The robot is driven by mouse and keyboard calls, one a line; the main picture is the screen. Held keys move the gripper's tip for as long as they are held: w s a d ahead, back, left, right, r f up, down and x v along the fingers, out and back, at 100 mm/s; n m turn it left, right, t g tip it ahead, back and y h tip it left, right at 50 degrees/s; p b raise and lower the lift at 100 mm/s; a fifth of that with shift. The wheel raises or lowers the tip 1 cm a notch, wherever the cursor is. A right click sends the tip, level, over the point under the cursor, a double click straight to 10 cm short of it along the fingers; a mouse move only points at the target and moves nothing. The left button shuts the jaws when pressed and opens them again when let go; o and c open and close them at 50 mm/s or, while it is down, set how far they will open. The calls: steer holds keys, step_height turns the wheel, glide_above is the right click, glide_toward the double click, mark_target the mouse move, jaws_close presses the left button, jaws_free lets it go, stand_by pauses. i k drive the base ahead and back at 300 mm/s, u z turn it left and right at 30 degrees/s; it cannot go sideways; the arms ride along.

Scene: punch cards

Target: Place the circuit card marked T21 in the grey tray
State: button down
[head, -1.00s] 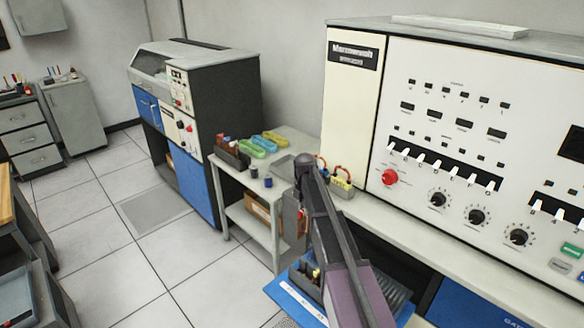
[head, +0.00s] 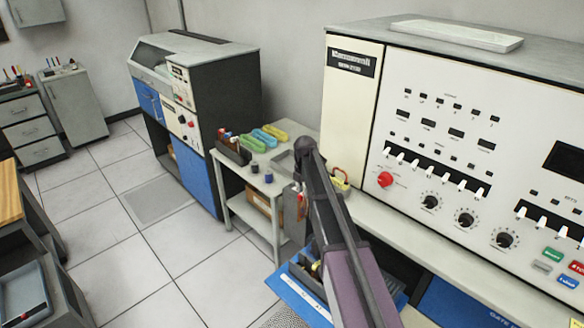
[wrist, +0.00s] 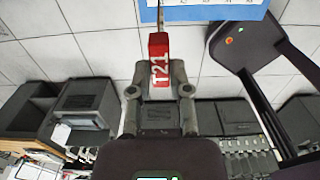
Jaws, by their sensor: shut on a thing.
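In the wrist view my gripper (wrist: 159,76) is shut on a red piece marked T21 (wrist: 159,62), the end of the circuit card. The rest of the card is hard to make out. In the head view my arm hides most of the gripper; a bit of red (head: 300,198) shows beside the arm, in front of the side table.
The side table (head: 228,171) also holds a dark box, green, blue and yellow holders and two small dark cups. A console (head: 430,140) with switches stands to the right. A bluish-grey tray (head: 18,296) with something red is at lower left. Floor between is clear.

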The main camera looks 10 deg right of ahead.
mark_target(292, 164)
steer(key=u, duration=0.35)
steer(key=i, duration=1.9)
steer(key=z, duration=0.65)
